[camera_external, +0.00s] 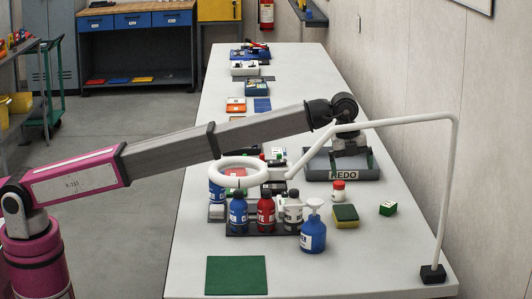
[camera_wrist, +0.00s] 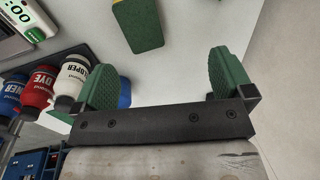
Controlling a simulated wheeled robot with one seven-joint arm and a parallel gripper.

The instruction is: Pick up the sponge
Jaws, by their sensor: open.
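The sponge (camera_external: 345,217) is a small block with a green face and yellow sides. It lies on the long white table, right of the blue pump bottle (camera_external: 313,236). In the wrist view the sponge (camera_wrist: 139,22) shows at the top, beyond my fingertips and nearer the left finger, cut off by the frame edge. My gripper (camera_wrist: 160,78) is open, with green pads and nothing between them. In the external view my gripper (camera_external: 350,147) is over the grey REDO tray, behind the sponge and apart from it; its fingers are hard to make out.
The REDO tray (camera_external: 342,176) stands behind a red-and-white jar (camera_external: 338,190). A green cube (camera_external: 388,208) sits right of the sponge. Labelled bottles (camera_external: 266,212) stand left. A white ring lamp (camera_external: 238,172) arches over the table on its arm. A green mat (camera_external: 236,275) lies in front.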

